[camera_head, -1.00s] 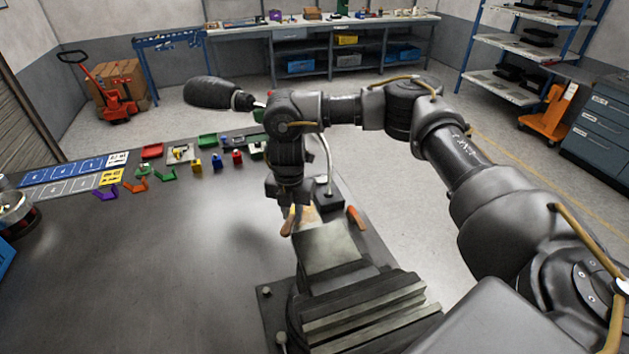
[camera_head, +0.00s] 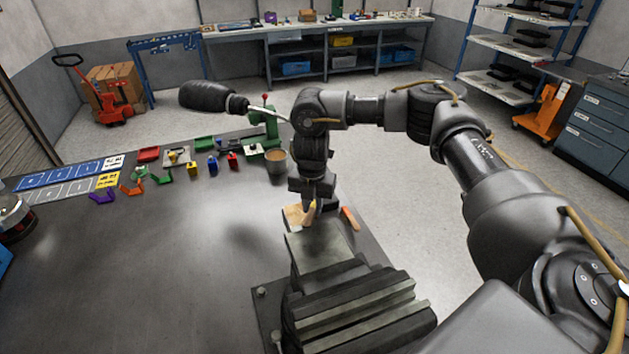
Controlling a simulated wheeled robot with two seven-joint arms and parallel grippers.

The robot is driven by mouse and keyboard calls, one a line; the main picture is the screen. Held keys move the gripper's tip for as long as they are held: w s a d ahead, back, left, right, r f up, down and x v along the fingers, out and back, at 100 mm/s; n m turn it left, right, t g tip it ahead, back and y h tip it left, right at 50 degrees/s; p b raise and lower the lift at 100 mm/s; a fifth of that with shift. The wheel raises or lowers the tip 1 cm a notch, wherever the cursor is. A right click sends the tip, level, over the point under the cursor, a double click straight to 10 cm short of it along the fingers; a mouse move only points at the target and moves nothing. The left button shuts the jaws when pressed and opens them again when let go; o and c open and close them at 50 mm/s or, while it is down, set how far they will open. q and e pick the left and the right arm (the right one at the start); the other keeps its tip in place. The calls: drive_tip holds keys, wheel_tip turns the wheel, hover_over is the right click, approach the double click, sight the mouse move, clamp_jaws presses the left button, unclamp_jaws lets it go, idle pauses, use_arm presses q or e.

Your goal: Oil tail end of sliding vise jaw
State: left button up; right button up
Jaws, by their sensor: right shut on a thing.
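The grey vise (camera_head: 345,310) stands at the front of the dark table. Its flat-topped far part (camera_head: 318,250) points away from me. My right gripper (camera_head: 312,203) points down just beyond that far part and is shut on a small tan-orange thing (camera_head: 309,216), which slants downward. I cannot tell whether this thing touches the vise or the tan block behind it. No oil can is clearly recognisable. My left gripper is not in view.
A tan block (camera_head: 293,215) and an orange handle (camera_head: 350,218) lie beyond the vise. A grey cup (camera_head: 275,162) with brown contents stands near a green press (camera_head: 265,130). A black lamp head (camera_head: 207,96) overhangs the table. The table's left middle (camera_head: 150,260) is clear.

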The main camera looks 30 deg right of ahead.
wheel_tip(320, 180, up, 2)
drive_tip(key=shift+r+p, duration=0.2)
drive_tip(key=shift+p, duration=0.15)
drive_tip(key=shift+w+a+r+p, duration=0.15)
drive_tip(key=shift+a+r+p, duration=0.05)
drive_tip(key=shift+r+p, duration=0.95)
wheel_tip(320, 180, up, 3)
drive_tip(key=p, duration=0.3)
drive_tip(key=shift+d+r+p, duration=0.1)
drive_tip(key=shift+r+p, duration=0.05)
drive_tip(key=shift+p, duration=0.15)
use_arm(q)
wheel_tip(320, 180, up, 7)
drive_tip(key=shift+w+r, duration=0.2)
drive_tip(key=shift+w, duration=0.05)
